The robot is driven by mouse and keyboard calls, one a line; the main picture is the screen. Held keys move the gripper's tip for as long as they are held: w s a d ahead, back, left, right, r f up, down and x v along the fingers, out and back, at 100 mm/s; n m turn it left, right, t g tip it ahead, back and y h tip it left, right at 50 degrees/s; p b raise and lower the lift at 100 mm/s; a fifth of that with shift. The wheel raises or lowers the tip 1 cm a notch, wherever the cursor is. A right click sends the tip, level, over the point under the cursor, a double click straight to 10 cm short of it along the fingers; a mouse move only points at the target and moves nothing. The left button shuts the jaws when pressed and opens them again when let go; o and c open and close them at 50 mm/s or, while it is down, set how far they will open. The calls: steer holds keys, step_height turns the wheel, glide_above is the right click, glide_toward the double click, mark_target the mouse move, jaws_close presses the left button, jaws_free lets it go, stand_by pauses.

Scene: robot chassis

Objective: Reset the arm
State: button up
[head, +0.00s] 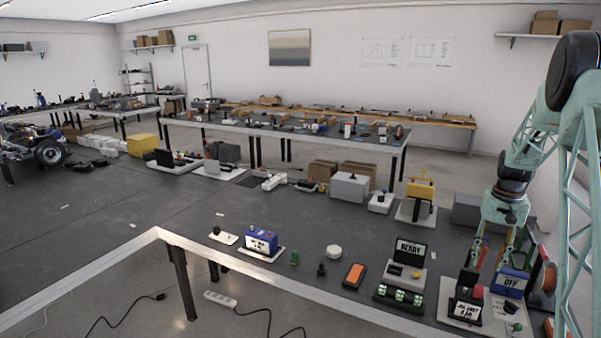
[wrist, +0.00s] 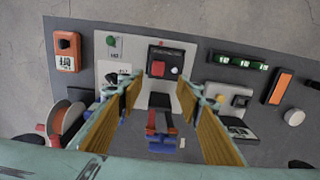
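In the head view my gripper (head: 490,257) hangs point-down over the right end of the dark bench. In the wrist view its two brown-padded fingers (wrist: 160,95) are wide apart with nothing between the pads. Beyond and between them is a black box with a red button (wrist: 158,68) and a small white button (wrist: 175,70). In the head view the red button (head: 477,291) stands behind a black sign (head: 466,310), whose text I cannot read surely. A blue unit labelled OFF (head: 511,284) is to its right; a blue-and-red part (wrist: 162,145) shows below in the wrist view.
A green three-part unit (head: 399,296), a READY display (head: 411,250) and an orange-topped box (head: 354,275) stand to the left. A reel (head: 546,278) and an orange box (wrist: 67,46) are near the right end. Floor lies beyond the bench edge.

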steer(key=s+a+r+n+t+b, duration=0.1)
steer(key=s+a+r, duration=0.2)
steer(key=a+r, duration=0.5)
steer(key=s+a+r, duration=0.2)
steer(key=a+r, duration=0.5)
steer(key=r, duration=0.1)
steer(key=s+a+r+n+t+b, duration=0.1)
steer(key=s+a+r, duration=0.4)
steer(key=s+a, duration=0.15)
steer(key=s+a+r+n+b, duration=0.1)
steer(key=s+a+r, duration=0.4)
steer(key=a, duration=0.3)
steer(key=s+a+r+n+t, duration=0.1)
steer(key=s+a, duration=0.5)
steer(key=s, duration=0.2)
steer(key=s+a+r, duration=0.2)
steer(key=s+a, duration=0.3)
steer(key=s, duration=0.3)
steer(key=s+a+f+n+b, duration=0.1)
steer(key=s+a+f, duration=0.1)
steer(key=s, duration=0.6)
steer(key=s+a+f+n+t+b, duration=0.1)
steer(key=s+a, duration=0.3)
steer(key=s, duration=0.5)
steer(key=shift+f, duration=0.7)
steer(key=shift+w, duration=0.15)
